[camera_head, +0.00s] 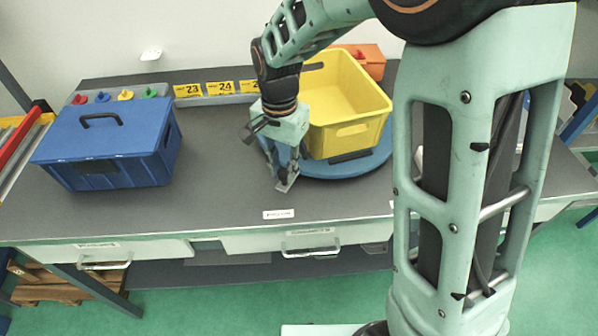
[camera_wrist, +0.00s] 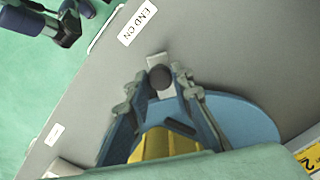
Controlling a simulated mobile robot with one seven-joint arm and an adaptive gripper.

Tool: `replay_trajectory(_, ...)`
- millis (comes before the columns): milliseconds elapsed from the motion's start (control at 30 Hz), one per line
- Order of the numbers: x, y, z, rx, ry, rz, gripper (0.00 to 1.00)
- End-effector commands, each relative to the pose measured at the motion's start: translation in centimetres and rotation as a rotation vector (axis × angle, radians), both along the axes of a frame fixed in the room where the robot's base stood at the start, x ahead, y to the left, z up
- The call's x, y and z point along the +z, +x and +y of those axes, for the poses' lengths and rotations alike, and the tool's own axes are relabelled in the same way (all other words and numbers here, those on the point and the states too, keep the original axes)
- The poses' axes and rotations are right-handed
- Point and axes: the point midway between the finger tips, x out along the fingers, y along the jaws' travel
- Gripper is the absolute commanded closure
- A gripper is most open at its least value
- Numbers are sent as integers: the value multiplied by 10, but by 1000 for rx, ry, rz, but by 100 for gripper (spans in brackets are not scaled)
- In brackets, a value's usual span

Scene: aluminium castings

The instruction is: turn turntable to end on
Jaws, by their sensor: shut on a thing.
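The blue round turntable (camera_head: 348,169) lies on the grey bench under a yellow crate (camera_head: 348,92), and its disc also shows in the wrist view (camera_wrist: 243,124). A metal arm with a dark round knob (camera_wrist: 160,77) sticks out from the turntable's edge. My gripper (camera_head: 284,178) is down at the turntable's left front edge, shut on the knob with a finger on each side. A white label reading "END ON" (camera_wrist: 138,23) lies on the bench near the knob. It shows as a small label (camera_head: 279,214) at the bench front. My gripper hides part of the crate's left side.
A blue lidded toolbox (camera_head: 108,143) stands at the left of the bench. A row of yellow number tags (camera_head: 220,88) and coloured knobs (camera_head: 125,95) runs along the back. An orange bin (camera_head: 372,62) stands behind the crate. The bench between toolbox and turntable is clear.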

Motion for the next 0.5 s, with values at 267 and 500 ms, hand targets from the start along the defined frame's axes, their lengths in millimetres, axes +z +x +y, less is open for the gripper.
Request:
replay_trajectory(267, 0, 17, 28, -119, 0, -2, 100)
replay_trajectory(500, 0, 27, 42, -191, -1, -1, 100)
